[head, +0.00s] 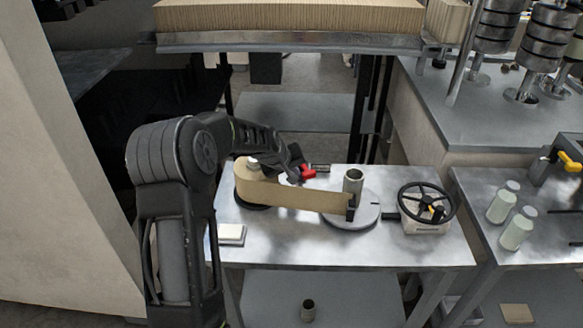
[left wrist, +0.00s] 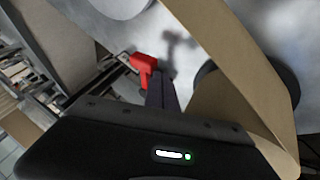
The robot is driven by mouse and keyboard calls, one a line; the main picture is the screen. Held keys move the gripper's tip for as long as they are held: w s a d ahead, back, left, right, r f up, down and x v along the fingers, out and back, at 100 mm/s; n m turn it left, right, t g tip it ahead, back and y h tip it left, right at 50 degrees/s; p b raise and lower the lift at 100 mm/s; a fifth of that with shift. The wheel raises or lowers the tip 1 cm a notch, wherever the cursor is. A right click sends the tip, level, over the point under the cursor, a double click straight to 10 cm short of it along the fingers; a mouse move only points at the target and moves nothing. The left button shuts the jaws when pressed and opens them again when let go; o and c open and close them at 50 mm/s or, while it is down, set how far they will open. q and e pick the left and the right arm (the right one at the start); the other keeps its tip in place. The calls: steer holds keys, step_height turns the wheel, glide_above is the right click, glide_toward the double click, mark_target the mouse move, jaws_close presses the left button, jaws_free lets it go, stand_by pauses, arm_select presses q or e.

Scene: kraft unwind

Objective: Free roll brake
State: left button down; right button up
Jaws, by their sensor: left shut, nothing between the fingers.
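A kraft paper roll (head: 246,184) stands on a dark disc at the left of the metal table (head: 400,252). Its paper web (head: 305,195) runs right to a grey cylinder core (head: 352,182) on a round plate (head: 352,215). A small red handle (head: 307,172), likely the brake lever, sits behind the web. My left gripper (head: 297,170) is shut and empty, right beside the red handle. In the left wrist view the red handle (left wrist: 145,68) is just past the shut fingertips (left wrist: 161,85); whether they touch is unclear. The paper web (left wrist: 245,75) fills the right side there. My right gripper is not in view.
A black handwheel (head: 426,202) stands at the table's right. A small white block (head: 231,234) lies at the left front. Pale bottles (head: 517,228) stand on the right-hand bench. The table's front middle is clear.

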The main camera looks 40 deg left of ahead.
mark_target(306, 173)
arm_select(q)
steer(key=shift+d+f+b, duration=0.1)
steer(key=shift+f+b, duration=0.05)
steer(key=shift+b, duration=0.35)
steer(key=shift+w+d+b, duration=0.3)
steer(key=shift+w+d, duration=0.05)
steer(key=shift+d, duration=0.2)
steer(key=shift+w+d+b, duration=0.3)
steer(key=shift+d, duration=0.25)
steer(key=shift+w+d+r, duration=0.1)
steer(key=shift+d+r, duration=0.05)
steer(key=shift+r, duration=0.05)
steer(key=shift+a, duration=0.25)
steer(key=shift+d, duration=0.1)
